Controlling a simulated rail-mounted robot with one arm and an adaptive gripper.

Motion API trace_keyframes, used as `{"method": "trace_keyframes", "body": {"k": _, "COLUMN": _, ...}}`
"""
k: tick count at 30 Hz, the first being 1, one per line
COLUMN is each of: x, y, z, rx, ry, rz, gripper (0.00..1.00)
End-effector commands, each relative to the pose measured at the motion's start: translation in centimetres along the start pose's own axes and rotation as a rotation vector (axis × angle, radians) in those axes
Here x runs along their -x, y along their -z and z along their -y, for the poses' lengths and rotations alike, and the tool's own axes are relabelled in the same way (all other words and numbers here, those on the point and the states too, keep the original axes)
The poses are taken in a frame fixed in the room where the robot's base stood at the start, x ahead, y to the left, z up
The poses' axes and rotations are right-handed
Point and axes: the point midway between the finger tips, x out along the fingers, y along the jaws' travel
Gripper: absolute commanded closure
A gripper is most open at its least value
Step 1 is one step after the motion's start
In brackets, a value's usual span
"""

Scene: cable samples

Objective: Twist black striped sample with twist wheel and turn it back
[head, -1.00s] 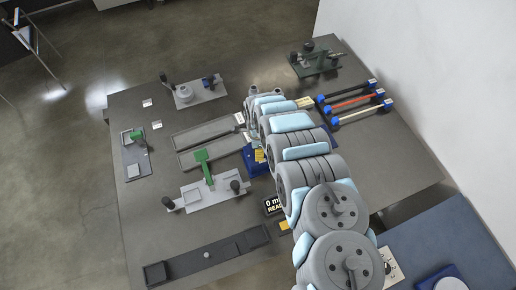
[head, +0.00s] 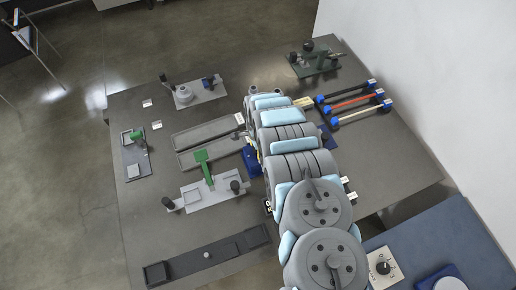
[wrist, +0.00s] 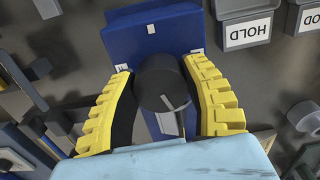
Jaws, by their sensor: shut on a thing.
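In the wrist view my gripper (wrist: 160,70) has its two yellow ribbed fingers on either side of a dark round wheel (wrist: 158,88), shut on it. The wheel has a pale line on its face and sits in front of a blue block (wrist: 155,35). In the head view my arm covers the gripper and the wheel; part of the blue base (head: 251,160) shows beside it. Three rods with blue ends lie at the right of the table: a dark one (head: 345,92), a red one (head: 350,103) and a cream one (head: 360,114). I cannot make out stripes on the dark rod.
Blocks labelled HOLD (wrist: 247,32) stand close to the right finger in the wrist view. A grey fixture with a green lever (head: 205,170) and a long dark tray (head: 215,252) are left of my arm.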

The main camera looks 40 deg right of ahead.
Motion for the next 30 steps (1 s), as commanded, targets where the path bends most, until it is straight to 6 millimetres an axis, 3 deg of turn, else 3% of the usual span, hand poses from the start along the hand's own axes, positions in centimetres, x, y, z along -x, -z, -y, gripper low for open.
{"method": "trace_keyframes", "body": {"k": 30, "x": -0.25, "y": 0.07, "z": -0.28, "rx": 0.953, "ry": 0.0, "rz": 0.0, "gripper": 0.88}}
